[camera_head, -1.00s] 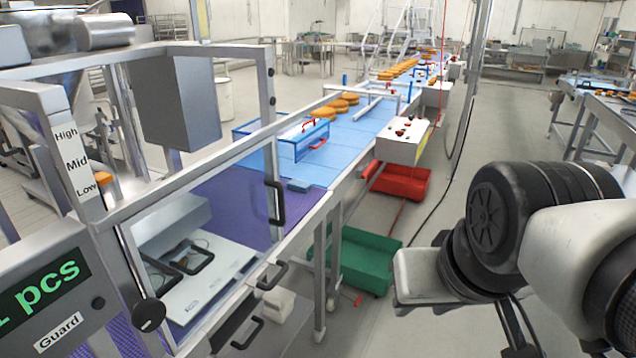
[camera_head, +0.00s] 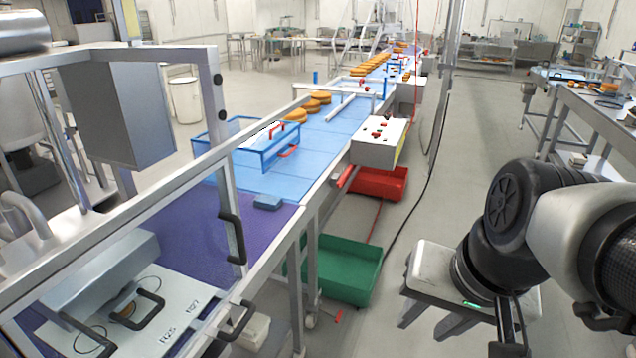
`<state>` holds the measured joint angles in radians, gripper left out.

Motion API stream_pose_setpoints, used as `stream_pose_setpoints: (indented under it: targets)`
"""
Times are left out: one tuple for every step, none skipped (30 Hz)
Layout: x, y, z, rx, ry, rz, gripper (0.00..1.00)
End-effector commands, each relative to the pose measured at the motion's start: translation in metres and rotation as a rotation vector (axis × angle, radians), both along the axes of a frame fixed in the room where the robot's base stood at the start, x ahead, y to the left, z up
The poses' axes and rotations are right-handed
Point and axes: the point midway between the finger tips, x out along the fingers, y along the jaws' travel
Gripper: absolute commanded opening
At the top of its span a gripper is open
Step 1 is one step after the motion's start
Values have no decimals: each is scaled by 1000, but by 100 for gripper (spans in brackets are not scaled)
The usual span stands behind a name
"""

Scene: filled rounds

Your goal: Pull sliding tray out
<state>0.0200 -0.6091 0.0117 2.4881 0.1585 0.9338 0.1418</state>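The guarded machine at the left holds a pale flat plate (camera_head: 185,312) with black loop handles, marked R25 and R27; its near part is cut off by the lower edge. A black handle (camera_head: 238,322) sits low on the machine's front side, and another black handle (camera_head: 233,240) is on the upright frame. I cannot tell which of these belongs to the sliding tray. My gripper (camera_head: 432,318) seems to be the grey block with prongs at the end of my arm, lower right. It is well right of the handles and touches nothing visible. I cannot tell its opening.
A green bin (camera_head: 345,268) and a red bin (camera_head: 378,184) stand beside the conveyor (camera_head: 300,178). A blue-framed guard (camera_head: 262,160) and orange-brown rounds (camera_head: 303,107) are on it. A cable crosses the floor. Open floor lies right of the bins.

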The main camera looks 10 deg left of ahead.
Motion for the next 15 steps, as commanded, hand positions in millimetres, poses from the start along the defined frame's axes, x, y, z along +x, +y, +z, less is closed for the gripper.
stream_pose_setpoints:
  targets:
    - [0,8,-15,56,61,-57,33]
    - [0,14,-22,92,98,-94,33]
    - [-1,22,-31,141,148,-148,33]
    - [-1,29,-38,178,188,-192,33]
    - [-1,36,-45,217,231,-238,33]
    - [-2,45,-54,269,294,-304,33]
    - [-2,53,-62,311,345,-358,33]
    - [-2,61,-69,354,400,-421,33]
    - [-1,73,-79,413,483,-509,33]
    - [0,82,-87,458,550,-583,33]
    - [2,92,-95,505,622,-662,33]
    - [4,105,-105,565,725,-775,33]
    - [7,114,-112,609,804,-864,33]
    - [10,124,-119,650,884,-953,33]
    - [16,135,-128,699,991,-1073,33]
